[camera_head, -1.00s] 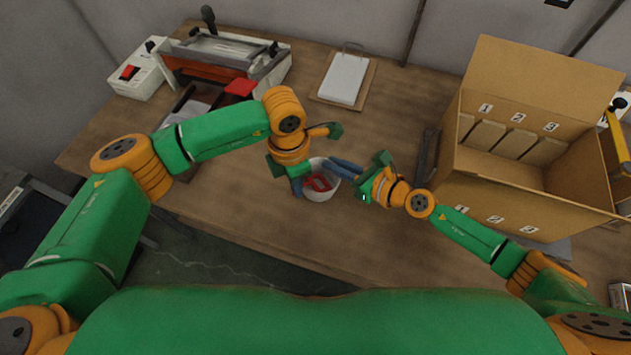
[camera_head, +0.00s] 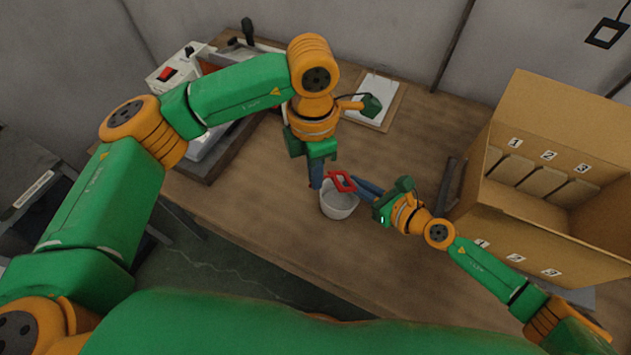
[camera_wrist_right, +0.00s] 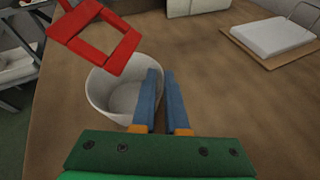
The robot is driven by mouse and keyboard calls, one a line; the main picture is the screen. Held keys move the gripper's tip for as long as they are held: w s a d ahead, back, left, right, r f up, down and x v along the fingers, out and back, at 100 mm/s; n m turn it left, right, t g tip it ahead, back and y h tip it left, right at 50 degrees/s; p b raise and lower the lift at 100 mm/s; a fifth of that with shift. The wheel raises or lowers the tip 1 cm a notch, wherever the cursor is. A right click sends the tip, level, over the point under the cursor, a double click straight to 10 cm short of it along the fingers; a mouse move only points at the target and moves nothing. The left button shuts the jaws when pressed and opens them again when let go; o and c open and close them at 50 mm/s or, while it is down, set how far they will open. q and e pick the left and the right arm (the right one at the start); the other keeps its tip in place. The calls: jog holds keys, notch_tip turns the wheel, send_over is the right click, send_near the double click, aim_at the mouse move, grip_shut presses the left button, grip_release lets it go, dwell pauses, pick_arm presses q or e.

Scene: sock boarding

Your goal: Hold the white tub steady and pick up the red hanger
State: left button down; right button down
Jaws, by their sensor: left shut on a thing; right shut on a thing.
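The white tub (camera_head: 341,207) stands on the table near its front edge, upright; the right wrist view shows its inside (camera_wrist_right: 118,95) empty. My right gripper (camera_head: 360,188) comes from the right and is shut on the tub's rim. The rim between its fingers (camera_wrist_right: 160,75) is partly hidden. The red hanger (camera_head: 341,182) is a flat, angular frame, and my left gripper (camera_head: 317,184) points down and is shut on it. In the right wrist view the hanger (camera_wrist_right: 107,62) is clear above the tub; the left fingers are outside that view.
A large cardboard box (camera_head: 545,200) with numbered sections stands on the right. A clipboard with white paper (camera_head: 373,103) lies at the back. A machine with a red switch (camera_head: 167,73) stands at the back left, partly behind my left arm. The table between the tub and clipboard is mostly clear.

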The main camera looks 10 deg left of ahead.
jog(key=c, duration=0.9)
grip_release()
jog(key=shift+w+f, duration=0.1)
jog(key=shift+o, duration=0.2)
jog(key=v, duration=1.2)
